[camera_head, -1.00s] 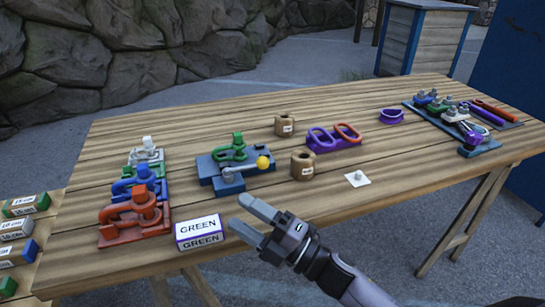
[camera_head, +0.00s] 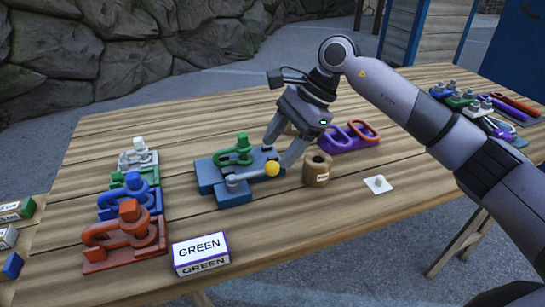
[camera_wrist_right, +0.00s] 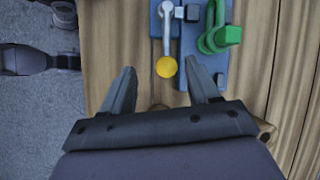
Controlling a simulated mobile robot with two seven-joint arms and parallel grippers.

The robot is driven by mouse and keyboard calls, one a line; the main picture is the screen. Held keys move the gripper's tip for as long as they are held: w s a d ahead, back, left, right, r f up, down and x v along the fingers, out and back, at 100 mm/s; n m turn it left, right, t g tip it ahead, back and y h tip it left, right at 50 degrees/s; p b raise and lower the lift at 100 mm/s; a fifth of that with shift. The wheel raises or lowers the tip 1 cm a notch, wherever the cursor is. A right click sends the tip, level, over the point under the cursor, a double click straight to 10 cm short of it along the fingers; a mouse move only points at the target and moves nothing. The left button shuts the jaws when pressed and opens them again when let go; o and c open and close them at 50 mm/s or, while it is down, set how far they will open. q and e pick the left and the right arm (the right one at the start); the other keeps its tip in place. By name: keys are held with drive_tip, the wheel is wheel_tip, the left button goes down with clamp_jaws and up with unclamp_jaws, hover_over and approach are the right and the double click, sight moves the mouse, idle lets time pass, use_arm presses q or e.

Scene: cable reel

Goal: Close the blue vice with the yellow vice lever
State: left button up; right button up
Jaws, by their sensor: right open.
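The blue vice (camera_head: 210,175) sits on the wooden table with a green shackle (camera_head: 234,152) on it. Its grey lever with a yellow ball end (camera_head: 272,168) points to the right in the head view. The vice (camera_wrist_right: 185,65) and the yellow ball (camera_wrist_right: 166,67) also show in the right wrist view. My right gripper (camera_head: 278,150) is open and points down beside the ball end. In the wrist view its fingers (camera_wrist_right: 162,85) are spread, with the ball slightly beyond and between the tips, and nothing is gripped. My left gripper is out of view.
A brown cylinder (camera_head: 317,170) stands just right of the gripper. A GREEN sign (camera_head: 200,252) stands in front. A purple holder with rings (camera_head: 350,137) lies behind. A white pad (camera_head: 378,184) lies right.

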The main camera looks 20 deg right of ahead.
sight(275, 162)
drive_tip(key=shift+h, duration=0.5)
drive_tip(key=shift+w+a+f+p, duration=0.15)
drive_tip(key=shift+w+a+f, duration=0.1)
drive_tip(key=shift+f, duration=0.7)
drive_tip(key=shift+w+a+f+p, duration=0.1)
drive_tip(key=shift+w+f, duration=0.1)
drive_tip(key=shift+f, duration=0.7)
drive_tip(key=shift+w+a+f+p, duration=0.15)
drive_tip(key=shift+w+a+f, duration=0.1)
drive_tip(key=shift+f, duration=0.7)
drive_tip(key=shift+d, duration=0.1)
clamp_jaws()
